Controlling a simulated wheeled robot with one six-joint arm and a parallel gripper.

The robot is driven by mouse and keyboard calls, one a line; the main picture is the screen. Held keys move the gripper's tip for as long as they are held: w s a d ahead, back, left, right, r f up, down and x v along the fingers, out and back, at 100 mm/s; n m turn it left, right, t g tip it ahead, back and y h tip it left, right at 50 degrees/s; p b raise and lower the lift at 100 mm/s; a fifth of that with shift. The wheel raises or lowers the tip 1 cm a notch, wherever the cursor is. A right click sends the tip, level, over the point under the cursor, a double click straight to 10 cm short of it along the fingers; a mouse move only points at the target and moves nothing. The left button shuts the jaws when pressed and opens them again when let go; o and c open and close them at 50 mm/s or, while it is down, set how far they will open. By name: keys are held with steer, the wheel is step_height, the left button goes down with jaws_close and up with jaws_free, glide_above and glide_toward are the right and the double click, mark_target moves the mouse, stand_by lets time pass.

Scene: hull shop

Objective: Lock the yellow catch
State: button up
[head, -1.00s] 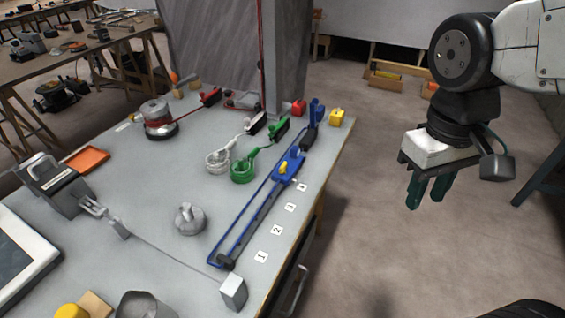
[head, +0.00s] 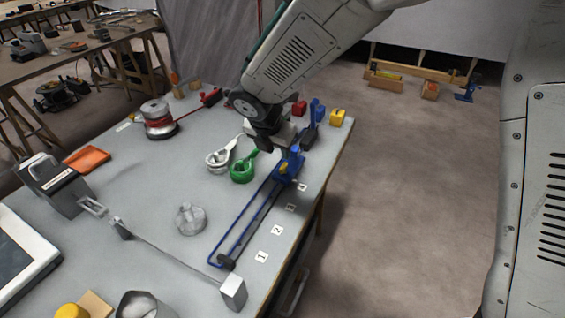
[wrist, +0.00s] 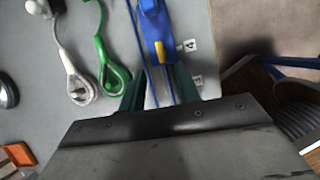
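The yellow catch (head: 284,169) sits on a blue slider (head: 293,172) on the long blue-edged rail (head: 235,228), beside the card marked 4. In the wrist view the yellow catch (wrist: 160,52) is a small upright bar at the near end of the blue slider (wrist: 151,20). My gripper is above the rail; in the wrist view its two green fingers (wrist: 159,88) stand apart, one on each side of the rail, with nothing between them but the view of the rail. The catch lies just beyond the fingertips in that picture. In the head view my arm hides most of the gripper.
A green looped cable (head: 243,171) and a white one (head: 219,157) lie left of the slider. A grey knob (head: 190,218) stands left of the rail.

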mark_target(283, 165)
steer(key=x, duration=0.7)
steer(key=shift+w+d+f, duration=0.1)
steer(key=shift+w+f, duration=0.05)
steer(key=shift+f, duration=0.2)
jaws_close()
